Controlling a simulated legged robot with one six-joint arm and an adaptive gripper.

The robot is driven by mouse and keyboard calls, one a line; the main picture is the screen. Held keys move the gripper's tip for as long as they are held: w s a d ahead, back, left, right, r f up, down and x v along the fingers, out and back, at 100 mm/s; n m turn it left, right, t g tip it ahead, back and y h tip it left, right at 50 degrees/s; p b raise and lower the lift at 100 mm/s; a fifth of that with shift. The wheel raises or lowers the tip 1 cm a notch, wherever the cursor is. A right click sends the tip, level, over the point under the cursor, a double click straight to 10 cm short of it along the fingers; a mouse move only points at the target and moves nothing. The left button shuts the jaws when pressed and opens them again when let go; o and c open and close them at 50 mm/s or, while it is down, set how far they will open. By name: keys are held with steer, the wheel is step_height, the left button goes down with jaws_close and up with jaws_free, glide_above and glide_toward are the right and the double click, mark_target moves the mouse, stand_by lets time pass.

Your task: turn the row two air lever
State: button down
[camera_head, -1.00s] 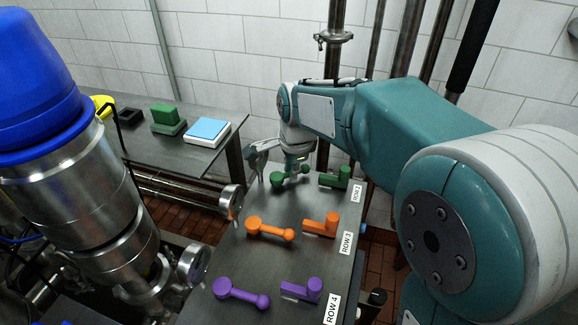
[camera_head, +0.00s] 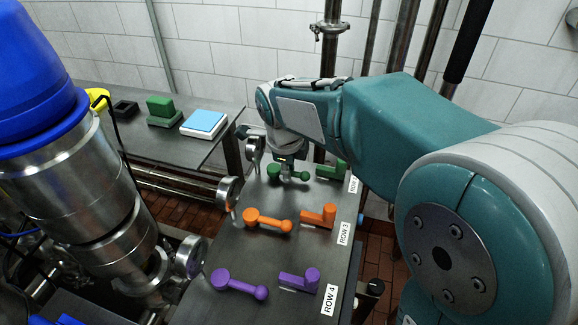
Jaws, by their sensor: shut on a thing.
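The row two green ball-ended lever (camera_head: 274,172) is at the far end of the grey panel (camera_head: 224,252). Its round hub is at the left and its ball end points right, slightly toward me. My gripper (camera_head: 288,169) reaches down from above and is shut on this lever between hub and ball. The fingertips are small and partly hidden against the lever. A second green handle (camera_head: 338,171), L-shaped, stands just right of it, partly behind my arm. The row two label (camera_head: 353,184) is at the panel's right edge. I cannot read which handle is air.
Nearer on the panel are an orange ball-ended lever (camera_head: 267,221) and orange handle (camera_head: 320,216), then a purple lever (camera_head: 240,285) and purple handle (camera_head: 300,281). Metal handwheels (camera_head: 190,257) line the left side. A bench (camera_head: 180,150) with blocks stands at the back left.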

steer(key=shift+a+r, duration=0.15)
steer(key=shift+r, duration=0.1)
steer(key=c, duration=0.9)
jaws_free()
steer(key=shift+f, duration=0.15)
steer(key=shift+a, duration=0.1)
steer(key=r, duration=0.4)
steer(key=s+r, duration=0.1)
steer(key=r, duration=0.2)
steer(key=s+a+r, duration=0.1)
steer(key=r, duration=0.3)
steer(key=shift+r, duration=0.35)
